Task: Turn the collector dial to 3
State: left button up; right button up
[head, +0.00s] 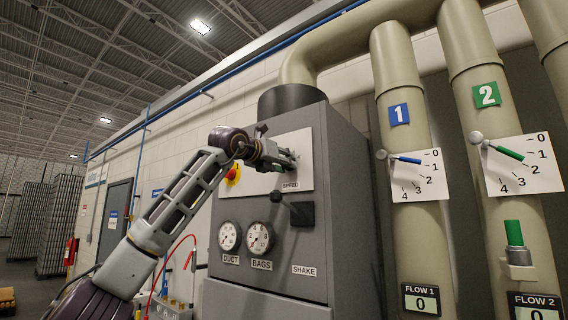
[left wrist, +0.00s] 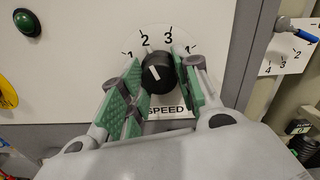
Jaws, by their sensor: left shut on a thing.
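The collector dial (left wrist: 157,73) is a black round knob with a white pointer mark on a white plate marked 1 to 4 and SPEED. The mark tilts up and left, roughly toward 2; its exact reading is hard to tell at this angle. My left gripper (left wrist: 163,79) has its green-padded fingers on either side of the knob, shut on it. In the head view my left gripper (head: 283,158) reaches the white plate (head: 297,143) on the grey cabinet and mostly hides the knob. My right gripper is not in view.
Below the plate are a black-knobbed shake lever (head: 278,199) and two gauges, DUCT (head: 229,236) and BAGS (head: 259,238). Beige pipes with blue (head: 404,160) and green (head: 507,152) handles stand at right.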

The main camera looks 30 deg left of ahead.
pick_arm(q)
jog(key=shift+m, duration=0.3)
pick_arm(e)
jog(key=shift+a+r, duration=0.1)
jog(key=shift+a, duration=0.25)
pick_arm(q)
jog(key=m+p, duration=0.3)
jog(key=m, duration=0.4)
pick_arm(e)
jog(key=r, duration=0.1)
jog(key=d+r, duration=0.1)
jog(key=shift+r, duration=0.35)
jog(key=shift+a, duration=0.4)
pick_arm(q)
jog(key=o, duration=1.1)
jog(key=shift+c, duration=0.2)
